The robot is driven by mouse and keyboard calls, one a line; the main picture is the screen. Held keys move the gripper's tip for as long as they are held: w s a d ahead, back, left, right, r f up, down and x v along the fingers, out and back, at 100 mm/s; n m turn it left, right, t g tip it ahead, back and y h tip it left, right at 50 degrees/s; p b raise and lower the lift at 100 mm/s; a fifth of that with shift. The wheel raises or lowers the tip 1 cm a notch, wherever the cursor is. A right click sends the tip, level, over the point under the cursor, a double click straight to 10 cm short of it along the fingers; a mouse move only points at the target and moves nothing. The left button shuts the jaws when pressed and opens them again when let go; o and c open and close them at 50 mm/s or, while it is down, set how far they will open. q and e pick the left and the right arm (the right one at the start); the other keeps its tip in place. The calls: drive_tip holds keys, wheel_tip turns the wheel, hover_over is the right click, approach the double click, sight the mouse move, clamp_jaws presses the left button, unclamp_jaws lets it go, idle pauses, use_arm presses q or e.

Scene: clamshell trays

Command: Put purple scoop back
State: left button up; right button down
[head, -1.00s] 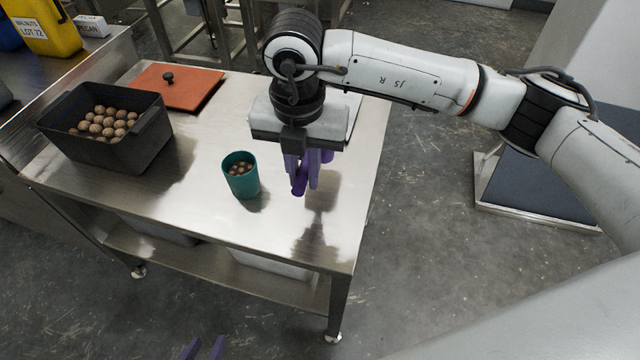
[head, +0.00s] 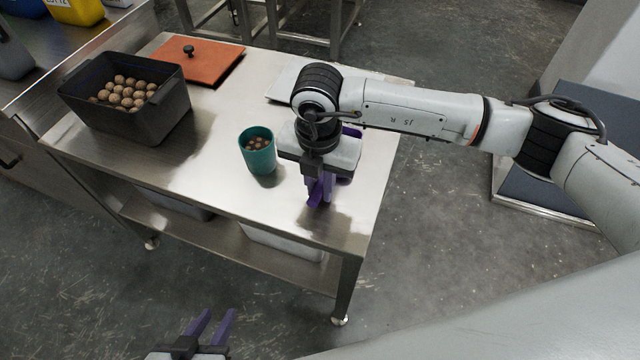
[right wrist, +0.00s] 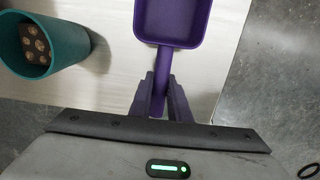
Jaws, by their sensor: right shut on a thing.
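The purple scoop (right wrist: 173,22) shows in the right wrist view, its handle between the fingers of my right gripper (right wrist: 162,92). In the head view my right gripper (head: 321,192) is over the right part of the steel table, and the scoop is mostly hidden behind it. My right gripper is shut on the scoop's handle. The scoop's bowl looks empty. I cannot tell whether it touches the table. My left gripper (head: 212,328) is at the bottom of the head view, below the table's front, with its fingers apart and nothing between them.
A teal cup (head: 260,160) holding several brown nuts stands left of my right gripper. A black bin (head: 140,115) of nuts is at the left. An orange lid (head: 215,66) with a black knob lies behind it. A pale flat thing (head: 285,85) lies partly hidden behind my right arm.

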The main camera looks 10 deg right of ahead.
drive_tip(key=shift+f, duration=0.15)
drive_tip(key=c, duration=1.7)
unclamp_jaws()
drive_tip(key=shift+o, duration=0.2)
wheel_tip(320, 180, up, 12)
drive_tip(key=shift+s+a+r+p, duration=0.2)
drive_tip(key=shift+s+p, duration=0.2)
drive_tip(key=shift+p, duration=0.05)
